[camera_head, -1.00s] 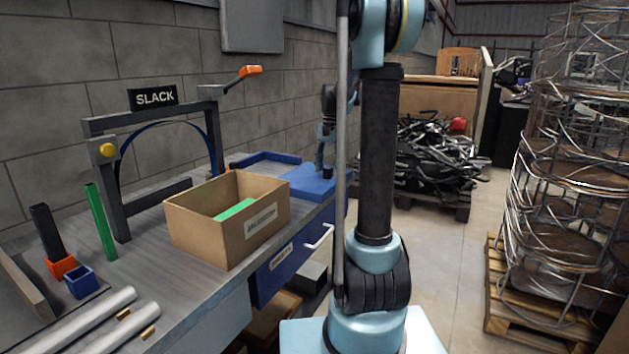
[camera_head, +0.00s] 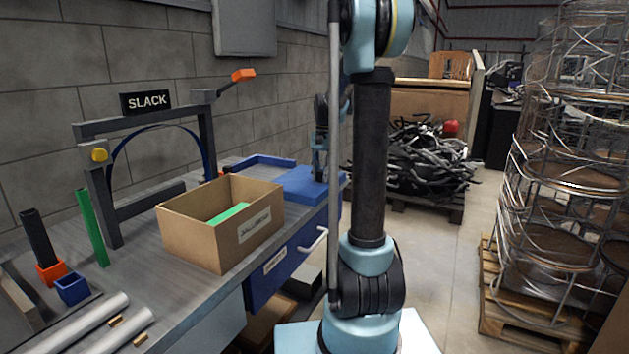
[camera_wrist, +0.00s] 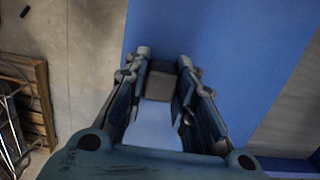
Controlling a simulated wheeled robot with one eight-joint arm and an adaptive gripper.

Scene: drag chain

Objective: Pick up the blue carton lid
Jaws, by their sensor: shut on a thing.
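The blue carton lid (camera_head: 299,186) is a flat blue panel near the bench's far right edge in the head view. In the wrist view it fills much of the picture as a broad blue surface (camera_wrist: 225,55). My gripper (camera_head: 320,178) points down onto the lid. Whether the lid is clear of the bench cannot be told.
An open cardboard box (camera_head: 190,237) with a green item inside stands left of the lid. A blue tray (camera_head: 240,161) lies behind it. The SLACK frame (camera_head: 112,205) stands further left. A blue drawer (camera_head: 262,290) is under the bench. Wire spools (camera_head: 560,180) stand at right.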

